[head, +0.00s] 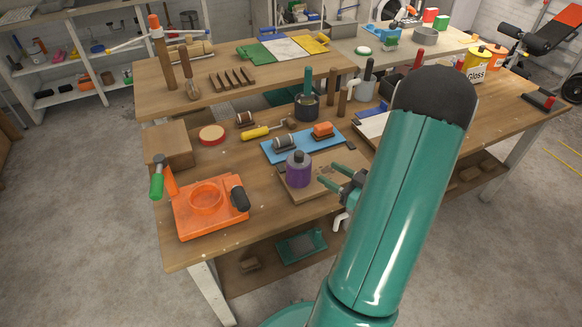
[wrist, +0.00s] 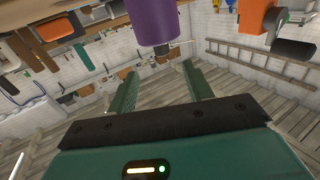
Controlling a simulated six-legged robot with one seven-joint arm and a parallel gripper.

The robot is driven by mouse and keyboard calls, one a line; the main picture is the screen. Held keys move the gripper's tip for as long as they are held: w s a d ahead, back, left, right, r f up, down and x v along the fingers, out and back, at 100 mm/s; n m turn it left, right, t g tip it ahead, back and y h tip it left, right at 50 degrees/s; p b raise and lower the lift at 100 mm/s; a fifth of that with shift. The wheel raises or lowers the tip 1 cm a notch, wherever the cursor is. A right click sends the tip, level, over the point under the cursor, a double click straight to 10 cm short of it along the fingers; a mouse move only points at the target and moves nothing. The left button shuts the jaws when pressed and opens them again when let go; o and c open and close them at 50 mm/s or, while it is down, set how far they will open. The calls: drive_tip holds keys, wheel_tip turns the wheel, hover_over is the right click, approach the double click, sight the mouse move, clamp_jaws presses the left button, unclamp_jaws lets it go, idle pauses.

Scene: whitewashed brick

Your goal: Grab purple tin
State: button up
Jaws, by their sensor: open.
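The purple tin (head: 299,172) has a dark grey cap and stands upright on a small wooden board (head: 309,187) near the front edge of the workbench. My gripper (head: 322,175) is just right of the tin, its two green fingers pointing at it. In the wrist view the tin (wrist: 153,18) shows upside down at the top, ahead of the gap between the open fingers of my gripper (wrist: 159,72). The fingers look apart from the tin, and nothing is between them.
An orange tray (head: 187,221) with a round orange dish sits to the left. A blue mat (head: 271,153) with a roller and an orange block lies behind the tin. A yellow-handled tool (head: 257,132) lies farther back. My arm covers part of the bench's right side.

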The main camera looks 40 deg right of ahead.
sight(303, 158)
drive_tip(key=w, duration=0.4)
drive_tip(key=w+a, duration=0.1)
drive_tip(key=w, duration=0.3)
drive_tip(key=w+a, duration=0.1)
drive_tip(key=w, duration=0.2)
drive_tip(key=shift+w, duration=0.4)
drive_tip(key=shift+c, duration=0.4)
drive_tip(key=shift+r, duration=0.1)
clamp_jaws()
